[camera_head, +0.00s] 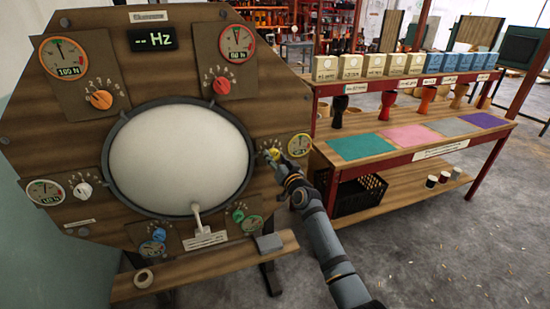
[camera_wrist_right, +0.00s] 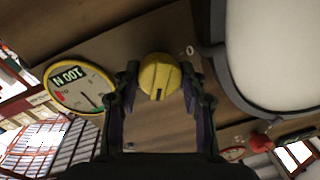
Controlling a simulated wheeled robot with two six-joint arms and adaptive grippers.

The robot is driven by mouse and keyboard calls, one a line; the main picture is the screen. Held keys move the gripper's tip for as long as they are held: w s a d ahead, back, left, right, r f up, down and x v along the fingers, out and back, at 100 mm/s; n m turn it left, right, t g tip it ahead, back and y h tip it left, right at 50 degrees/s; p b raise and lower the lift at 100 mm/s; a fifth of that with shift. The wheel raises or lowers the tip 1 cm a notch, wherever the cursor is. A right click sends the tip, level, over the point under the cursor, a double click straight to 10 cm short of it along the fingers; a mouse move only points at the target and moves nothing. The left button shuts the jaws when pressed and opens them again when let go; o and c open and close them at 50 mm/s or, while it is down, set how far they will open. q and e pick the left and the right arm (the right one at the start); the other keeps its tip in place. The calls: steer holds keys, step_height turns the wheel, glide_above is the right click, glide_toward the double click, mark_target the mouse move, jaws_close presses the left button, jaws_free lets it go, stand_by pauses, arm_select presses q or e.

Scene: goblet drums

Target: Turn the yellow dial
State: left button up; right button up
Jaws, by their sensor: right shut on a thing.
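The yellow dial (camera_head: 273,155) is on the right side of the wooden octagonal panel (camera_head: 85,130), beside the round white drumhead (camera_head: 180,158). It also shows in the right wrist view (camera_wrist_right: 160,76), round, with a dark mark on its face. My right gripper (camera_head: 272,156) is at the dial, its fingers on either side of it and shut on it. In the right wrist view the fingers (camera_wrist_right: 158,85) flank the dial. A yellow-rimmed gauge (camera_head: 299,145) is right next to the dial; it reads 100 N in the right wrist view (camera_wrist_right: 78,86). My left gripper is not in view.
Other dials are orange (camera_head: 99,99), red (camera_head: 221,85), white (camera_head: 83,190), blue and green. A small mallet-like lever (camera_head: 197,212) stands before the drumhead's lower edge. A wooden shelf (camera_head: 200,266) holds a tape roll (camera_head: 144,278). A red-framed bench (camera_head: 425,153) stands at right.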

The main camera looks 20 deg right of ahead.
steer(key=o, duration=1.2)
steer(key=shift+c, duration=0.2)
steer(key=s+d, duration=0.1)
steer(key=s, duration=1.1)
steer(key=shift+d+f, duration=0.15)
steer(key=shift+f, duration=0.1)
